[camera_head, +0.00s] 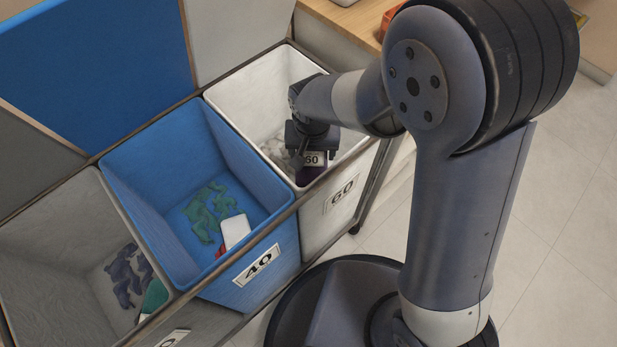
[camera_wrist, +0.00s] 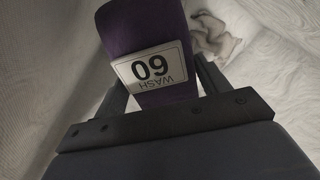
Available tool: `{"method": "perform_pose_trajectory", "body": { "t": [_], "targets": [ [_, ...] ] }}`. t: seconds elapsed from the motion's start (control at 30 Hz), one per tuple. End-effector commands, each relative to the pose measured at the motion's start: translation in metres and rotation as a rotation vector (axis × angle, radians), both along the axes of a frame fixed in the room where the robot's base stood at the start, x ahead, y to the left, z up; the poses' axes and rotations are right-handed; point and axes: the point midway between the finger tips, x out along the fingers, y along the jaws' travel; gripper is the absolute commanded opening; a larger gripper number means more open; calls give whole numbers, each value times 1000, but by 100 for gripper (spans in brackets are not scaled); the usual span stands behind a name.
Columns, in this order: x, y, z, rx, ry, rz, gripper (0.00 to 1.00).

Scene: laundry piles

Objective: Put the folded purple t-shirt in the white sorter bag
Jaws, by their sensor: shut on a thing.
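The white sorter bag (camera_head: 342,205), labelled 60, is the right one of the row in the head view. My gripper (camera_head: 311,150) reaches down inside its opening. It is shut on the folded purple t-shirt (camera_head: 312,173), which bears a white tag reading 60. In the wrist view the t-shirt (camera_wrist: 150,30) stands between the two fingers of my gripper (camera_wrist: 162,90), with its tag reading WASH 60 upside down. The white walls of the bag surround it there. I cannot tell whether the t-shirt touches the bag's bottom.
The grey bag (camera_head: 50,250) at left holds dark and green cloth. Pale cloth (camera_wrist: 215,38) lies in the white bag. A wooden counter (camera_head: 345,20) stands behind. Floor at right is clear.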

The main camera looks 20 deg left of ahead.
Motion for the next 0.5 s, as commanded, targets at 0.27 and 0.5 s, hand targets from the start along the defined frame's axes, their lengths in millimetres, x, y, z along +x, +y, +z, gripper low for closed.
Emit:
{"method": "perform_pose_trajectory", "body": {
  "t": [0.27,0.5],
  "targets": [
    [0,0,-69,-2,2,0,40],
    [0,0,-87,0,0,0,40]
  ]
}}
